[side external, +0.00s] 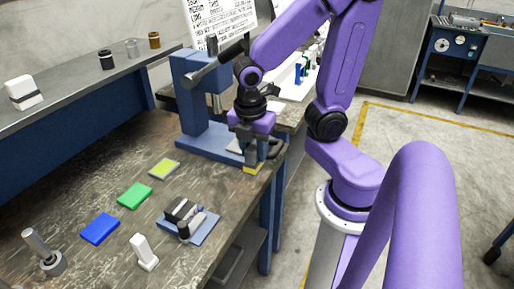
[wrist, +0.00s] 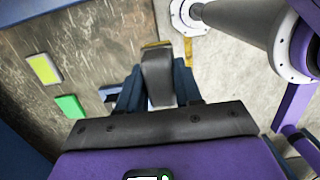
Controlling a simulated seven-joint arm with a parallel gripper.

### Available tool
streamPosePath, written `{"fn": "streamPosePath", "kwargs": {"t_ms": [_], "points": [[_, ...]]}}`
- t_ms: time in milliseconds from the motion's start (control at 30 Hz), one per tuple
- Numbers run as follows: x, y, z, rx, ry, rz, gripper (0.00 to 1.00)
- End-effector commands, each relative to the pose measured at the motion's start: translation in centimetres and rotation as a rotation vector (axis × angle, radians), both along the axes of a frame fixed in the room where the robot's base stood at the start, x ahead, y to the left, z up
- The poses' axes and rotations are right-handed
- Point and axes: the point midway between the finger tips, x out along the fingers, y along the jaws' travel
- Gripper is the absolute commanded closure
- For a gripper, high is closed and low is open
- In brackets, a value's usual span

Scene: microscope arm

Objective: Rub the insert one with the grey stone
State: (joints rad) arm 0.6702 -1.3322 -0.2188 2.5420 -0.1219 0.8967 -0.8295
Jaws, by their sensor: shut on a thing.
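My gripper (side external: 251,153) is at the right edge of the workbench, in front of the blue press. It is shut on a grey block, which looks like the grey stone; this block (wrist: 157,72) sits between the fingers in the wrist view. A yellow patch (side external: 252,169) shows just below the fingers; I cannot tell whether it belongs to the held block or the bench. A small blue plate (side external: 207,228) nearer the front holds dark and light grey blocks (side external: 182,210). I cannot tell which thing is insert one.
The blue press (side external: 190,100) stands close behind my gripper. A yellow-green pad (side external: 164,169), green pad (side external: 134,195) and blue pad (side external: 99,228) lie to the left.

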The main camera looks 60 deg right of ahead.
Motion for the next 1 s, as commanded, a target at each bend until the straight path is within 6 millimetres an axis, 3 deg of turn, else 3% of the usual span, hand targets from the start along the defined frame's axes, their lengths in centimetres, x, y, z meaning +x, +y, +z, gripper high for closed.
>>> {"fn": "streamPosePath", "kwargs": {"t_ms": [400,600,800,1000], "points": [[8.9,6.8,0.6,-0.001,0.001,0.001,0.9],[12.4,9.4,0.4,-0.001,0.001,0.001,0.9],[14.0,10.5,0.2,0.0,-0.001,-0.001,0.9],[14.1,10.7,-0.5,-0.001,0.0,0.0,0.9]]}}
